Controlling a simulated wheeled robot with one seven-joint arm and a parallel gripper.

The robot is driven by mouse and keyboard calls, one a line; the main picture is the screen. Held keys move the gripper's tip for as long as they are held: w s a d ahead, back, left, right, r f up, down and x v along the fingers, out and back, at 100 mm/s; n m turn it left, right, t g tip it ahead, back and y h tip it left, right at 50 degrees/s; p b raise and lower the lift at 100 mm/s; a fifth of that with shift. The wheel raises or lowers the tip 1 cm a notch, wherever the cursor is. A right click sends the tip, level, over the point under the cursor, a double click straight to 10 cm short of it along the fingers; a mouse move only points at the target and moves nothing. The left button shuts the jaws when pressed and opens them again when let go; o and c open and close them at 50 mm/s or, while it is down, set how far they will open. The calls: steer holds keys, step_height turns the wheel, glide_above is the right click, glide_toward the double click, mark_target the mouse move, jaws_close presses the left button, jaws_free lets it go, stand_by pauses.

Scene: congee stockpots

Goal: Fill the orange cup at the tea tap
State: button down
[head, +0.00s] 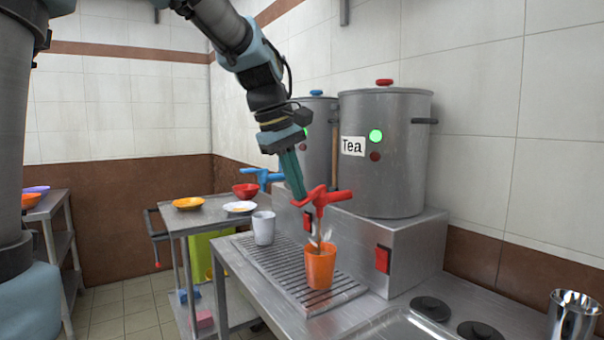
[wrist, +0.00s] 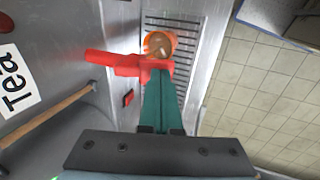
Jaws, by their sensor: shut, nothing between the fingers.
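The orange cup (head: 319,270) stands upright on the drip grate under the red tea tap (head: 320,198). In the wrist view the orange cup (wrist: 173,38) shows brownish contents; the level is hard to judge. My gripper (head: 301,195) is shut and empty, its teal fingers pointing down at the red tap handle. In the wrist view my gripper's (wrist: 160,78) tips meet or overlap the red tap (wrist: 125,64); I cannot tell firm contact. The tea pot (head: 385,175) carries a "Tea" label and a lit green light.
A white cup (head: 263,228) stands farther back on the drip grate (head: 276,265), near the blue tap (head: 262,177). A red switch (head: 383,259) is on the steel stand. A cart (head: 212,218) with bowls stands behind left. A metal cup (head: 571,318) is front right.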

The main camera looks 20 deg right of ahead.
steer(key=shift+r, duration=0.1)
steer(key=shift+r+p, duration=0.7)
steer(key=shift+p, duration=0.15)
steer(key=shift+r+p, duration=0.4)
steer(key=shift+p, duration=0.05)
steer(key=w+d+r+p+v, duration=0.1)
steer(key=d+p+v, duration=0.1)
steer(key=v, duration=1.1)
steer(key=shift+s+d+p, duration=0.15)
steer(key=shift+s+p, duration=0.1)
steer(key=shift+p, duration=0.1)
steer(key=shift+f, duration=0.1)
